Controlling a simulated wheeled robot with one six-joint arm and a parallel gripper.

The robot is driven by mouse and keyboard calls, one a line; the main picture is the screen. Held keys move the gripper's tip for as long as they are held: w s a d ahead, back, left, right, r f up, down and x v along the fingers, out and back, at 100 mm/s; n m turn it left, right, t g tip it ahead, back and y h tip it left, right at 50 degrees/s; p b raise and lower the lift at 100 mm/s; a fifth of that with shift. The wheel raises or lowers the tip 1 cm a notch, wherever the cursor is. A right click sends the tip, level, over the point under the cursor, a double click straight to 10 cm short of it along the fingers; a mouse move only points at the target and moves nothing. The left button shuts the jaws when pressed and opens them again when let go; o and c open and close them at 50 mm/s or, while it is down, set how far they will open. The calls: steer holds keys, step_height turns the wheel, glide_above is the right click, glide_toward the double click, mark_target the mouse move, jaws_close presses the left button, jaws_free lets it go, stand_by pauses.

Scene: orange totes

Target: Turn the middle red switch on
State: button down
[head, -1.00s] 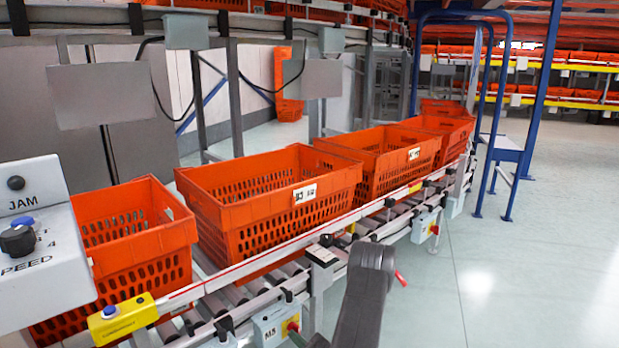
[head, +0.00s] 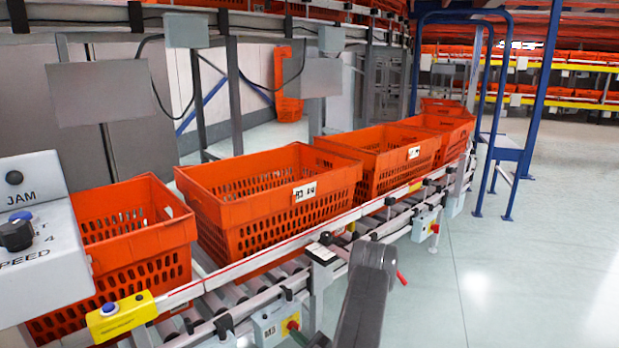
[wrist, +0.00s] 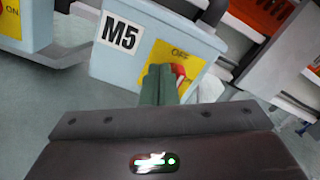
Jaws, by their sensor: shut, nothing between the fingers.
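In the wrist view, a pale blue box marked M5 (wrist: 150,45) carries a yellow plate (wrist: 165,62) with the word OFF. A red switch (wrist: 180,72) on that plate is partly hidden behind my gripper (wrist: 164,72). My gripper is shut and empty, its fingertips overlapping the plate just left of the red part; I cannot tell whether they touch it. In the head view, my arm covers part of the conveyor's side. A red handle-like part (head: 401,278) sticks out right of it. The M3 box (head: 270,325) with a red switch (head: 292,325) sits lower left.
Orange totes (head: 270,200) stand along the roller conveyor. A further switch box (head: 424,226) is farther along its side. Another box with an ON label (wrist: 22,22) shows at the wrist view's upper left. The floor (head: 530,280) at right is clear.

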steer(key=shift+w+d+r+b, duration=0.6)
steer(key=shift+w+d+b, duration=0.15)
steer(key=shift+b, duration=1.3)
steer(key=v, duration=0.6)
steer(key=shift+r+b, duration=0.35)
steer(key=shift+r, duration=0.05)
steer(key=shift+s, duration=0.1)
